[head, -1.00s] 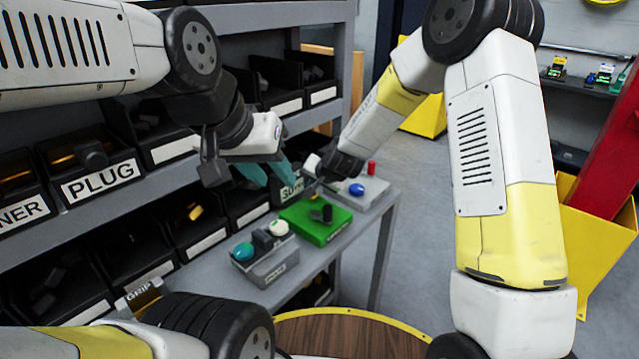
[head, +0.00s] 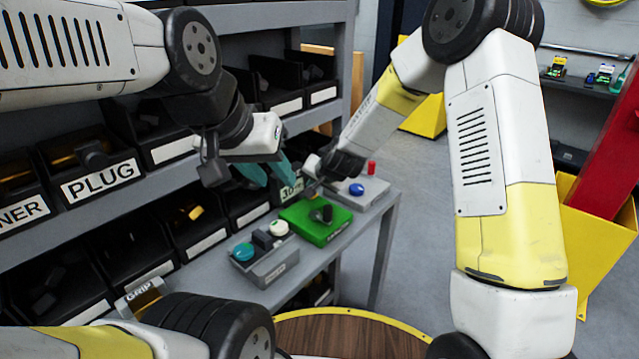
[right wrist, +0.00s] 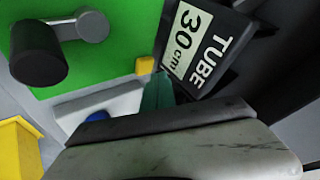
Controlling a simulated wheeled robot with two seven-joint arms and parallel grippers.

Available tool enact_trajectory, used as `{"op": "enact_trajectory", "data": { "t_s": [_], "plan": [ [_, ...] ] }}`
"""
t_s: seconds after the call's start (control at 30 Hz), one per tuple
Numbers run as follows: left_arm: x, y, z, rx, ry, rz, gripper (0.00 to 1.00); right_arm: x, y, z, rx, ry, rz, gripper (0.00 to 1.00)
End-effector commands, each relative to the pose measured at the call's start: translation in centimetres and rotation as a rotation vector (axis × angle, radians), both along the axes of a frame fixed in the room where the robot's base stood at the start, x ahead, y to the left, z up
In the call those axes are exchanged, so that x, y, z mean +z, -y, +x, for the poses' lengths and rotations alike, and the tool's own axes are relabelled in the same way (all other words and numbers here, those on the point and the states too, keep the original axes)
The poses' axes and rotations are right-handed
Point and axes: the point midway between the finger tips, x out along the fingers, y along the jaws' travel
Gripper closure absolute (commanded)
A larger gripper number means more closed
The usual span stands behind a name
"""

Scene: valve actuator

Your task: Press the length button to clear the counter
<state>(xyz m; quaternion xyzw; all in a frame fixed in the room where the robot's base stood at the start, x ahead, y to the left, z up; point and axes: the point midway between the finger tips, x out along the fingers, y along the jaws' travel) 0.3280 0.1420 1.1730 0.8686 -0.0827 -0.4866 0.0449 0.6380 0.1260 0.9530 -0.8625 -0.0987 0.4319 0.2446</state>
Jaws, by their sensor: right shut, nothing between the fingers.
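A green box (head: 316,221) with a black knob (head: 323,214) sits on the grey bench. In the right wrist view the green box (right wrist: 75,70) has a small yellow button (right wrist: 145,66) at its edge. My right gripper (right wrist: 161,78) is shut and empty, its teal tips right by the yellow button; I cannot tell whether they touch. A dark display (right wrist: 200,48) reading "30 cm TUBE" stands beside the tips; it shows partly in the head view (head: 289,190). My left gripper (head: 266,176) is open and empty, in front of the shelves. No button is legibly marked as length.
A grey box (head: 267,266) with teal and white buttons stands nearer on the bench. A pale box with a blue button (head: 357,189) and a red button (head: 371,167) stands behind the green box. Shelves with black bins (head: 92,172) line the left.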

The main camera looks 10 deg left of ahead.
Motion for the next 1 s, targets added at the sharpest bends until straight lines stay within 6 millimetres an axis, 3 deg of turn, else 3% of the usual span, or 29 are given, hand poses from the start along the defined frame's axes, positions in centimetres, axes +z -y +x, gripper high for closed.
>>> {"op": "enact_trajectory", "data": {
  "t_s": [1.0],
  "plan": [
    [0.0,0.0,0.0,0.0,0.0,0.0,0.64,-0.88,-0.01,-0.03,0.0,0.0,0.0,1.0]
  ]
}}
